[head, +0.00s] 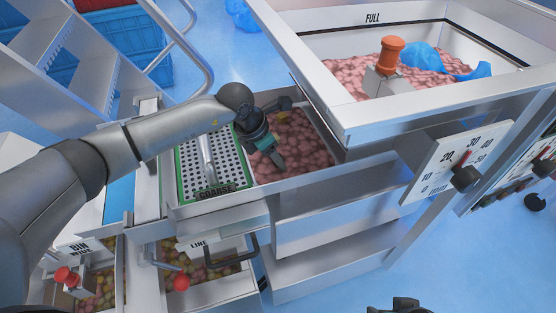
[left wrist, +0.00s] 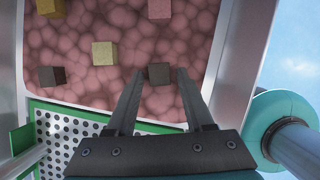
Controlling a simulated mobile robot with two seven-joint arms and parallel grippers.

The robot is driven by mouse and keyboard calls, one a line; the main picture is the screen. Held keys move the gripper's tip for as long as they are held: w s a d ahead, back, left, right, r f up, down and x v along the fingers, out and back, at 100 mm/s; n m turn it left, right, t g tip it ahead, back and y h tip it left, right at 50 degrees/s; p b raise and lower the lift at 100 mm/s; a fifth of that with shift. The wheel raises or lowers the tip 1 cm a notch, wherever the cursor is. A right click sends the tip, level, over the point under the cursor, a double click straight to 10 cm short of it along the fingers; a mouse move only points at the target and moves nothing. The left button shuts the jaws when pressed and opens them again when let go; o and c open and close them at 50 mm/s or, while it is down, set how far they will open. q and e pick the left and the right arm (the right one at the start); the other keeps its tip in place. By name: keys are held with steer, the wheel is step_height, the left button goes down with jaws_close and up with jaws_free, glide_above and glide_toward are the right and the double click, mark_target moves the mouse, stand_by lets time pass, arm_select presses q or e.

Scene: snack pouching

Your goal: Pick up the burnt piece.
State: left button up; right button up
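My left gripper (head: 277,160) reaches into a bin of pinkish lumps (head: 310,150). In the left wrist view its fingers (left wrist: 161,78) are open. A dark, burnt-looking cube (left wrist: 160,73) shows between the fingertips; I cannot tell whether they touch it. A second dark cube (left wrist: 52,76) lies to the left, near the perforated plate. A tan cube (left wrist: 104,53), an olive cube (left wrist: 50,7) and a pink cube (left wrist: 160,8) lie on the lumps too. The cubes are not clear in the head view. A dark part at the bottom edge appears to be my right gripper (head: 398,306), mostly cut off.
A perforated plate with a green frame (head: 185,190), marked COARSE, adjoins the bin on the left. A raised metal hopper marked FULL (head: 335,42) stands at the right. Lower drawers (head: 205,278) with handles and coloured contents stand open below. Metal walls surround the bin.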

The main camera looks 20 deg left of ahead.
arm_select(q)
jaws_close()
stand_by(0.3)
steer(key=shift+r, duration=0.1)
